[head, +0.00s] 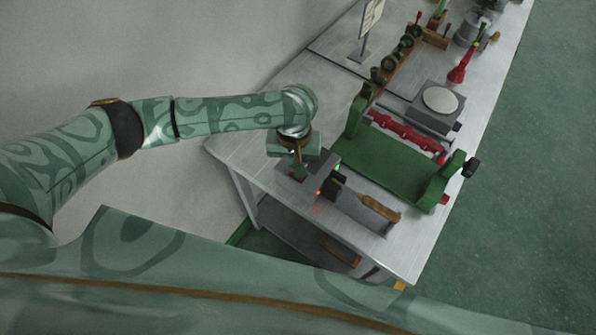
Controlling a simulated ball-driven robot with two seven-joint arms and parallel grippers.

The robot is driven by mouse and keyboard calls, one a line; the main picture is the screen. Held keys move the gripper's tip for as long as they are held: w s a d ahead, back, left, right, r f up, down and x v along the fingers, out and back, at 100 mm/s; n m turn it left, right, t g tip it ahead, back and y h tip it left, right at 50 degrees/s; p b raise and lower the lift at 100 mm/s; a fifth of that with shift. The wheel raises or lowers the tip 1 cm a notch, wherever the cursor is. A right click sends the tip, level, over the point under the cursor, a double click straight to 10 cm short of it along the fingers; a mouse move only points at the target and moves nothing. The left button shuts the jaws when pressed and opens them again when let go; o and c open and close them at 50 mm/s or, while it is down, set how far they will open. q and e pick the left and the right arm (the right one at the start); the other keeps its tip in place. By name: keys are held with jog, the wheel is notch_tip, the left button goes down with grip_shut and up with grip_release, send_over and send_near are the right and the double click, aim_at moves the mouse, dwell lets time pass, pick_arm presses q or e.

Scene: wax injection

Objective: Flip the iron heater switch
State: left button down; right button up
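The iron heater (349,203) is a low grey box on the near end of the metal table. A red light shows at its left and a green light near its back edge. An iron with a wooden handle (378,207) rests on it, handle toward the right. My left gripper (298,172) points down over the heater's left end, very close to or touching it. Its fingers are small and dark here, so their opening is unclear. The switch itself cannot be made out; the gripper may cover it. My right gripper is out of view.
A green frame with red rollers (405,160) stands on the table just behind the heater. Beyond it are a grey unit with a round pale plate (440,100), a red tool (461,68) and a sign (370,22). The table's near-left corner (225,150) is bare.

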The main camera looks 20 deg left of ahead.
pick_arm(q)
jog(key=shift+f, duration=0.7)
dwell(0.3)
jog(key=shift+r+p, duration=0.85)
jog(key=shift+p, duration=0.2)
notch_tip(320, 180, up, 5)
jog(key=p, duration=0.8)
jog(key=shift+r, duration=0.2)
